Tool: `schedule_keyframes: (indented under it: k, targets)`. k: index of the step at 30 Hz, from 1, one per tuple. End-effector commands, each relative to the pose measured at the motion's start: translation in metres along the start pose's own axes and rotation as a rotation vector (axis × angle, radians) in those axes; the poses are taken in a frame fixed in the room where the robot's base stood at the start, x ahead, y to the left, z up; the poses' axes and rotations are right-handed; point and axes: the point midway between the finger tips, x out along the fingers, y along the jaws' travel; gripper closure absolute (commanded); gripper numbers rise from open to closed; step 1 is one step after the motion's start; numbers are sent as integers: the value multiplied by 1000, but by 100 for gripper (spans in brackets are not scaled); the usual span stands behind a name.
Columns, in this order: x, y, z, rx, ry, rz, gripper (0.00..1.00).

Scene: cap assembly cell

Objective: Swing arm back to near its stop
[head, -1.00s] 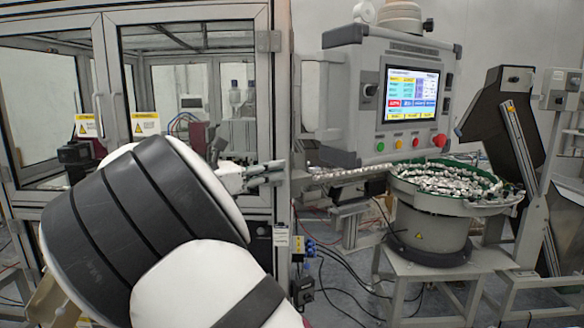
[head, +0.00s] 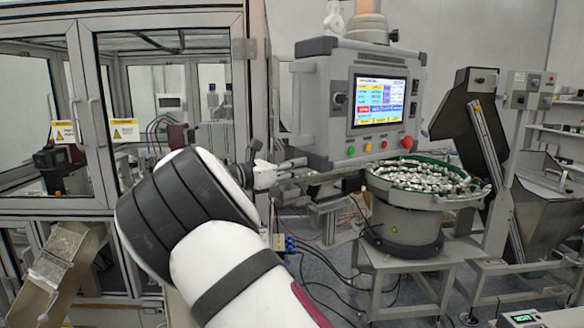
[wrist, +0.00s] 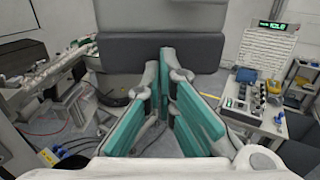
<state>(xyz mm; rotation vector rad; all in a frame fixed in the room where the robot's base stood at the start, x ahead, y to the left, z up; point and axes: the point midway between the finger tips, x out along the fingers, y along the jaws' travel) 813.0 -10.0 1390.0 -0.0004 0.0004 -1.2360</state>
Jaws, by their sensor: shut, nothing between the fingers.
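The control box (head: 360,105) with a lit screen (head: 379,100) hangs in front of the glazed cabinet, above the parts feeder. A column above it (head: 368,25) seems to carry it; the joint of the swing arm and its stop cannot be made out. My gripper (head: 298,163) is at the box's lower left corner, with its fingers pointing right. In the wrist view, the teal-padded fingers of my gripper (wrist: 166,58) come together at the tips, just below a grey block (wrist: 160,52), probably the box. Nothing is between them. I cannot tell whether they touch the box.
A bowl feeder (head: 405,215) full of parts stands below the box on a frame, with a rail leading left from it. The cabinet (head: 240,75) is close on the left. Cables (head: 315,270) lie on the floor. The wrist view shows a workbench (wrist: 255,115) at the right.

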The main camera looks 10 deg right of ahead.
Motion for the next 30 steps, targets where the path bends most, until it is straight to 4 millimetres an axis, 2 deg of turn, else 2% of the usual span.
schedule_keyframes:
  k: [7,11,21,30]
  targets:
    - [1,1,0,1,0,-1,100]
    - [18,7,-2,2,1,-3,100]
    - [116,38,-5,3,3,4,100]
    - [194,68,-6,4,6,74,100]
